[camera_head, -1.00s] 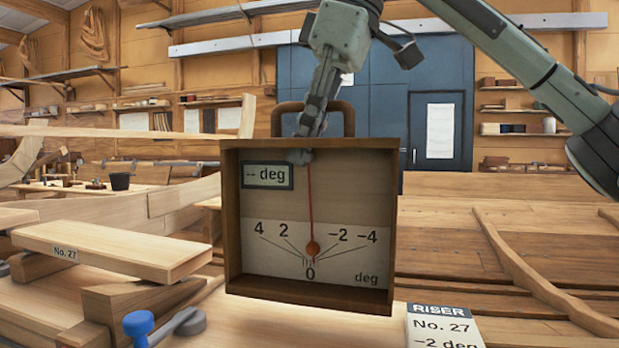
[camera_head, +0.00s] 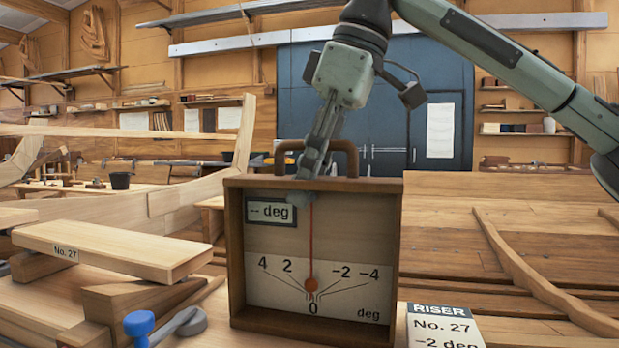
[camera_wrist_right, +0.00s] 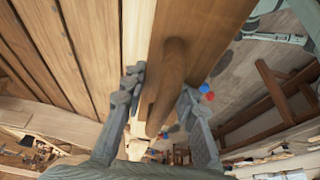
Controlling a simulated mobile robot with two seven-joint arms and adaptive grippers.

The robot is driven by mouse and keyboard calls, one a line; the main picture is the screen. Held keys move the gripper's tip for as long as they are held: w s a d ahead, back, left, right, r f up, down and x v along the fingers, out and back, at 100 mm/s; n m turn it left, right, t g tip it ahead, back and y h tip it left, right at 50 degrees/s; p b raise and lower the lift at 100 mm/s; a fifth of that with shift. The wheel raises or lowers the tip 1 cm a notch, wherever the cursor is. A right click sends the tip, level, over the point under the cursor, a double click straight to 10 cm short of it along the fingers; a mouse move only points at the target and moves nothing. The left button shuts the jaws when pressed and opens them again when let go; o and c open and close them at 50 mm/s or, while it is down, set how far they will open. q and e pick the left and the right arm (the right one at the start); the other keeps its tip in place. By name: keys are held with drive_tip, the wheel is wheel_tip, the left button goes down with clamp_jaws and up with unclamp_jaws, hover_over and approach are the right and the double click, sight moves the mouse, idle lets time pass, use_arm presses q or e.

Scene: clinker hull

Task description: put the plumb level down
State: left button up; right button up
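The plumb level (camera_head: 235,250) is an upright wooden box in the middle of the head view. Its face has a degree scale, a red needle hanging near 0 and a small display reading "-- deg". My right gripper (camera_head: 308,172) comes down from above at its top handle (camera_head: 345,150). My left gripper is not in view.
A plank marked No. 27 (camera_head: 115,247) lies on wooden blocks at left. A blue-knobbed tool (camera_head: 140,324) is at front left, near the level. A riser card (camera_head: 445,328) reading "No. 27, -2 deg" stands at front right. Hull planking (camera_head: 450,235) stretches behind at right.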

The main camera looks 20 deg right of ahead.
drive_tip(key=shift+r, duration=0.1)
drive_tip(key=v, duration=1.2)
drive_tip(key=shift+w+r, duration=0.1)
idle(0.3)
